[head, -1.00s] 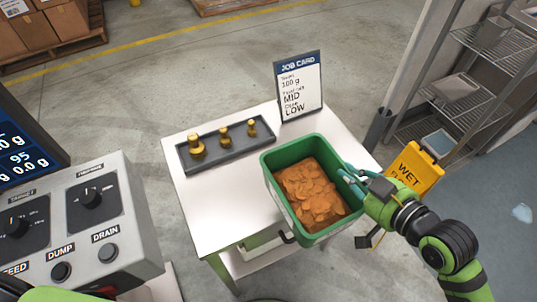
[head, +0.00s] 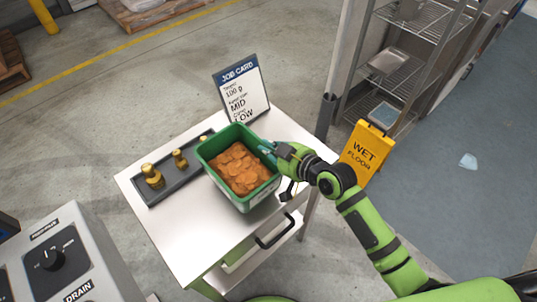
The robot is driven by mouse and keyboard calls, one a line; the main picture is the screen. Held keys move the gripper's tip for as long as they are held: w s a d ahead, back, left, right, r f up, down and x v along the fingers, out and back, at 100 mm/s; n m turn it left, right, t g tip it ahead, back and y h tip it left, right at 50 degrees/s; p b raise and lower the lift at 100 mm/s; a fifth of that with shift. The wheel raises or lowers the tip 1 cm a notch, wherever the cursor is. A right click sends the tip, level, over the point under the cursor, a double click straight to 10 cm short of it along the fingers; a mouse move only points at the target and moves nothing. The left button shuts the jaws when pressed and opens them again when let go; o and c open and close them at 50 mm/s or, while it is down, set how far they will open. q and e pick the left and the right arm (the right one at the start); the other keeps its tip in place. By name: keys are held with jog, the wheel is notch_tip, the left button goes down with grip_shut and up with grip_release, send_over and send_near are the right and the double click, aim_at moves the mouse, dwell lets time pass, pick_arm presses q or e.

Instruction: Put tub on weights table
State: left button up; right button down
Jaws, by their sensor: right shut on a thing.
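My right gripper (head: 270,151) is shut on the tub's right rim. My left gripper is not in view.
Brass weights (head: 152,176) stand in the tray. A job card (head: 241,93) stands behind the tub. A yellow wet floor sign (head: 365,153) and wire shelves (head: 405,60) are at right. A control panel (head: 62,262) is at lower left. The tabletop's front is clear.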

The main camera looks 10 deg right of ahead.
notch_tip(320, 180, down, 4)
jog(key=shift+r, duration=0.1)
jog(key=shift+f, duration=0.2)
jog(key=c, duration=1.4)
grip_release()
jog(key=shift+o, duration=0.2)
jog(key=shift+r, duration=0.15)
jog(key=b+v, duration=0.1)
jog(key=v, duration=1.1)
